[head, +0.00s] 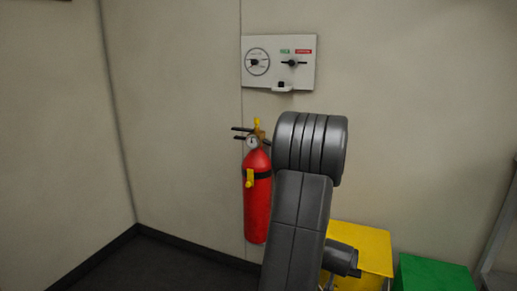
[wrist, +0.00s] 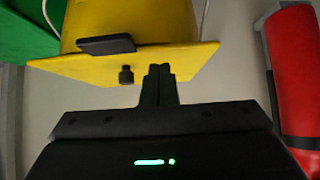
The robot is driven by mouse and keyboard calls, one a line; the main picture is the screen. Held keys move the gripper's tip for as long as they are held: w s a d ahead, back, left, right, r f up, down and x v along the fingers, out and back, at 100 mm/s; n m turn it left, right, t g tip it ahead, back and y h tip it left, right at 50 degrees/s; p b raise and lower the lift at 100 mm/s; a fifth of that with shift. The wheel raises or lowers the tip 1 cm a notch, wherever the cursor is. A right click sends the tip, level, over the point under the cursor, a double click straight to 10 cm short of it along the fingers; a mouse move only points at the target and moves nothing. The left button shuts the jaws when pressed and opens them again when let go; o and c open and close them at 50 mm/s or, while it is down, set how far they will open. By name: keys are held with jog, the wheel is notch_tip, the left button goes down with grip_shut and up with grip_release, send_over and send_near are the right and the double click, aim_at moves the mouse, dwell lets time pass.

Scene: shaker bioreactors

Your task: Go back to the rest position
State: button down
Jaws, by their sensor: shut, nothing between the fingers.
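My gripper (wrist: 160,72) shows in the wrist view as two dark fingers pressed together, with nothing between them. It points toward a yellow box (wrist: 185,62), whose wall fills the area behind the fingertips. I cannot tell whether the fingers touch the box. In the head view my grey arm rises in front of the wall and hides part of the yellow box (head: 362,240); the fingers are not clearly seen there.
A red fire extinguisher (head: 257,195) hangs on the wall close left of my arm; it also shows in the wrist view (wrist: 297,75). A white control panel (head: 278,75) is above. A green box (head: 432,273) stands right. Floor at left is clear.

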jog(key=shift+w+d+f, duration=0.15)
jog(key=shift+w+f, duration=0.15)
jog(key=shift+w, duration=0.15)
